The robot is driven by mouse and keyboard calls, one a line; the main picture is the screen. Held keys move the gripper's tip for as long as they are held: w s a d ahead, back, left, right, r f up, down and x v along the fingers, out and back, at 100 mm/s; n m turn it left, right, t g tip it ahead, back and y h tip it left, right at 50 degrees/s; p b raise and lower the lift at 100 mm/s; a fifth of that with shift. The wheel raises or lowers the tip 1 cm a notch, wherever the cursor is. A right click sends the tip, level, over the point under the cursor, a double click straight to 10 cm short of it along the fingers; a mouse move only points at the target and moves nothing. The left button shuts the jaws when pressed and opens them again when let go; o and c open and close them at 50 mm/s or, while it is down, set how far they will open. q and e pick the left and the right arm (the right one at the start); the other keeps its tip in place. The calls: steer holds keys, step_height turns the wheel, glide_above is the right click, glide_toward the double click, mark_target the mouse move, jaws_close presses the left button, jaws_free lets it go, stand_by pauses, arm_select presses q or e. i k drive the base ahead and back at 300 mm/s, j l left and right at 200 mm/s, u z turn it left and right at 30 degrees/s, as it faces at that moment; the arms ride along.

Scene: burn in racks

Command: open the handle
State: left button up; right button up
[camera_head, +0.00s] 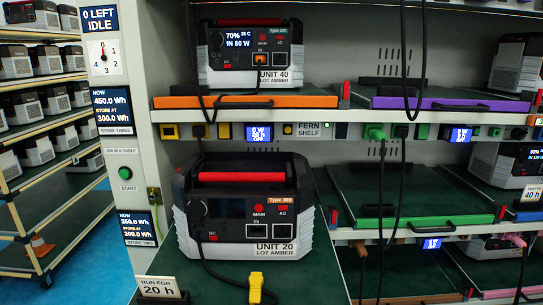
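The UNIT 20 power unit (221,243) stands upright on a dark green surface in the middle foreground. A black cord runs from the unit's left side to a yellow plug (256,287) in front. Another unit, UNIT 40 (255,55), stands on the shelf above with a red handle (250,22) on top and a lit screen. Neither of my grippers is in view.
The orange-fronted tray (180,102) holds UNIT 40; a purple-fronted tray (400,103) and an empty green-fronted tray (345,222) are to the right. Black cords (405,60) hang before them. A RUN FOR 20 h sign (159,288) stands front left. Storage shelves (40,150) line the left.

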mark_target(199, 175)
steer(key=i+j+z, duration=0.1)
steer(key=j+z, duration=0.2)
steer(key=j, duration=0.45)
steer(key=j+z, duration=0.3)
steer(key=j, duration=0.5)
steer(key=i, duration=0.05)
